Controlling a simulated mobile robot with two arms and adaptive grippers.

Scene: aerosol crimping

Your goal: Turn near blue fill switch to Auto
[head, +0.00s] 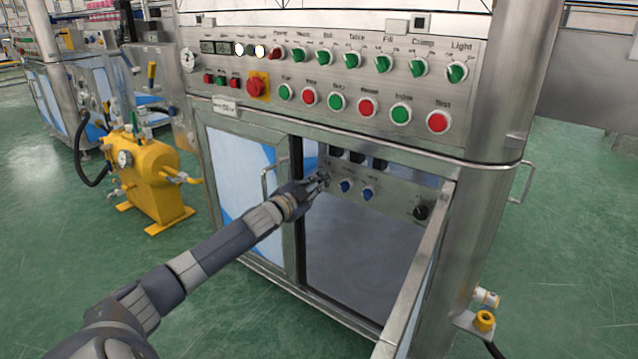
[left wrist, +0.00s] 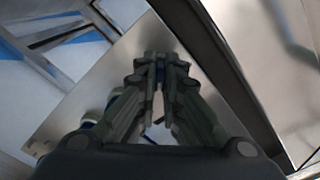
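My left gripper (head: 318,183) reaches through the open cabinet door to the left end of the small inner panel (head: 398,199). In the left wrist view its fingertips (left wrist: 160,68) are drawn close together at the metal panel, with a small dark bluish piece between them that looks like a blue switch. The fingers hide most of it, and its pointer direction cannot be read. Two other blue switches, the middle one (head: 345,186) and the right one (head: 368,193), stand free to the right of the gripper in the head view. My right gripper is not in view.
The open door (head: 418,278) stands to the right of the opening. A black knob (head: 421,213) sits at the panel's right end. Above is the main panel with green switches, push buttons and a red emergency stop (head: 258,86). A yellow pump unit (head: 150,170) stands at left.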

